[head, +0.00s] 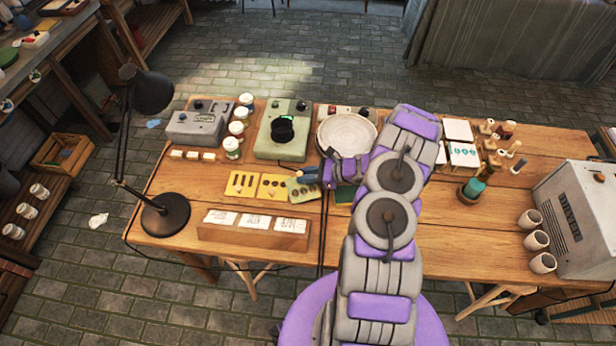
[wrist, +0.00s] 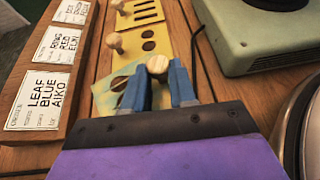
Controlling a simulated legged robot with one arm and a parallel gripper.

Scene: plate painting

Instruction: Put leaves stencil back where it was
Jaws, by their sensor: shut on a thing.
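The leaves stencil (head: 302,192), a pale green-yellow plate with dark leaf cut-outs, also shows in the wrist view (wrist: 106,98). It sits at the right end of the stencil row, turned at an angle. My gripper (head: 311,172) is shut on the stencil's round wooden knob, with blue fingers (wrist: 162,80) on either side of it. The fingers hide part of the stencil. A yellow stencil with round holes (head: 274,187) lies directly beside it, and a yellow stencil with slots (head: 241,185) lies farther left. I cannot tell whether the held stencil touches the table.
A wooden holder with order cards (head: 252,235) stands in front of the stencils. A green machine (head: 268,150) and a round pale wheel (head: 347,135) stand behind. A dark green plate (head: 345,195) is partly hidden by my arm. A cable runs near the stencils.

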